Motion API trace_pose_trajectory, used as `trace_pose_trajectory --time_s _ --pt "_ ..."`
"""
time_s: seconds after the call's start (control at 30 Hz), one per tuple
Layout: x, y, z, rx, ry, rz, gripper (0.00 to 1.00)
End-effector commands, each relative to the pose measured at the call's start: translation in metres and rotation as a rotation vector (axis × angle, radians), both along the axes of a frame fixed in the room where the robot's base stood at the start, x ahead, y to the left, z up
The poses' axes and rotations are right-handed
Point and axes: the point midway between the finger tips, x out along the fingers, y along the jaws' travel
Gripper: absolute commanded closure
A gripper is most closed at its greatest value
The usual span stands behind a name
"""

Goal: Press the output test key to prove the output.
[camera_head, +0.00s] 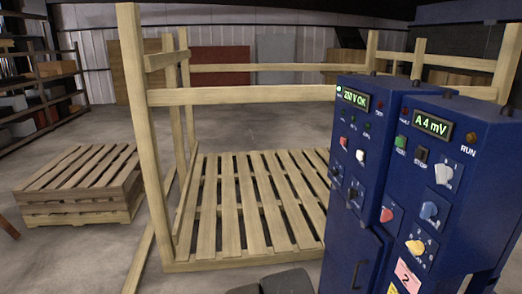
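Two blue control cabinets stand side by side at the right. The left cabinet (352,245) has a lit green display (355,98) that reads about "230 V OK". Below the display are a red button (343,142), a white button (360,156) and small dark controls. The right cabinet (485,190) has a display (432,126) reading "A 4 mV", a green button (400,143), a black button (421,155) and several coloured knobs. The small labels are too blurred to tell which control is the output test key.
A wooden frame (147,130) with a slatted base (240,205) stands left of the cabinets. Stacked pallets (80,182) lie farther left, and shelving (40,85) lines the left wall. Bare concrete floor (70,255) is open at the lower left.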

Motion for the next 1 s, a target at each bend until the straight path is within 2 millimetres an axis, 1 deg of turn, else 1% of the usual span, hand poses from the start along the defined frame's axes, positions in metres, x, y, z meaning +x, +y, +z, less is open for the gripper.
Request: trace_pose_trajectory --time_s 0.17,0.27,0.3,0.37,1.0 --pt "0.0 0.0 0.0 0.0 0.0 0.0 0.65" --pt "0.0 0.0 0.0 0.0 0.0 0.0 0.82" --pt "0.0 0.0 0.0 0.0 0.0 0.0 0.9" --pt "0.0 0.0 0.0 0.0 0.0 0.0 1.0" --pt "0.0 0.0 0.0 0.0 0.0 0.0 1.0"
